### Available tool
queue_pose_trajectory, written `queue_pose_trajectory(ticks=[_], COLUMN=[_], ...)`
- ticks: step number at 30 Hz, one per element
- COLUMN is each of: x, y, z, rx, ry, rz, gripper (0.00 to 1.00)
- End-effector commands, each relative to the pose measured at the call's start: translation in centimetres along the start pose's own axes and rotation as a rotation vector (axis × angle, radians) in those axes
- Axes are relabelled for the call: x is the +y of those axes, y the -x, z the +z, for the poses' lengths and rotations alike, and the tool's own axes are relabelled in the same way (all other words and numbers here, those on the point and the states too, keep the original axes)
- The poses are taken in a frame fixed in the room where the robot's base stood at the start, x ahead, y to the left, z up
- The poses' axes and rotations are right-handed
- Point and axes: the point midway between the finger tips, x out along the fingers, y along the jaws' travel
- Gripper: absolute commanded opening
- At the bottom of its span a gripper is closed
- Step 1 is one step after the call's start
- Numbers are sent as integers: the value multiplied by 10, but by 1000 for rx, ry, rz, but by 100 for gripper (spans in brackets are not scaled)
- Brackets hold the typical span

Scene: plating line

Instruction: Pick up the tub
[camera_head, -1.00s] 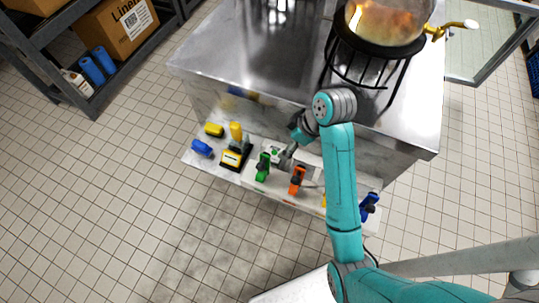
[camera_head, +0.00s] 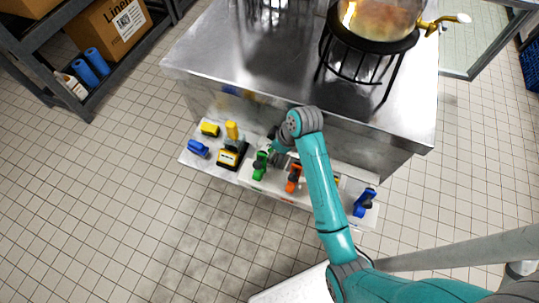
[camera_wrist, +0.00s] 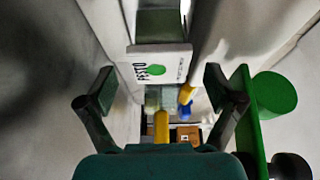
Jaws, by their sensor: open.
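The tub (camera_wrist: 150,68) shows in the wrist view as a white container with a "PESTO" label and a green top, beyond my fingertips. My gripper (camera_wrist: 160,90) is open, with one black finger to each side of the label's lower part. I cannot tell whether either finger touches the tub. In the head view my arm hides most of my gripper, and I cannot make out the tub clearly.
A green tool (camera_head: 260,164) stands close to my gripper's right finger in the wrist view (camera_wrist: 250,125). An orange tool (camera_head: 293,178), a blue tool (camera_head: 364,203) and a black-and-yellow box (camera_head: 231,157) share the low shelf. The steel counter (camera_head: 245,45) rises behind.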

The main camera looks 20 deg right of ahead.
Motion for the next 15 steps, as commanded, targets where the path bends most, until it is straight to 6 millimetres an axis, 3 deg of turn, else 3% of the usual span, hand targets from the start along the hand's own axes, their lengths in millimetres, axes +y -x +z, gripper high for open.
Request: queue_pose_trajectory(ticks=[7, 15], x=[0, 0], y=[-1, -1], z=[0, 0], rx=[0, 0], ry=[0, 0], rz=[0, 0], gripper=[89, 22])
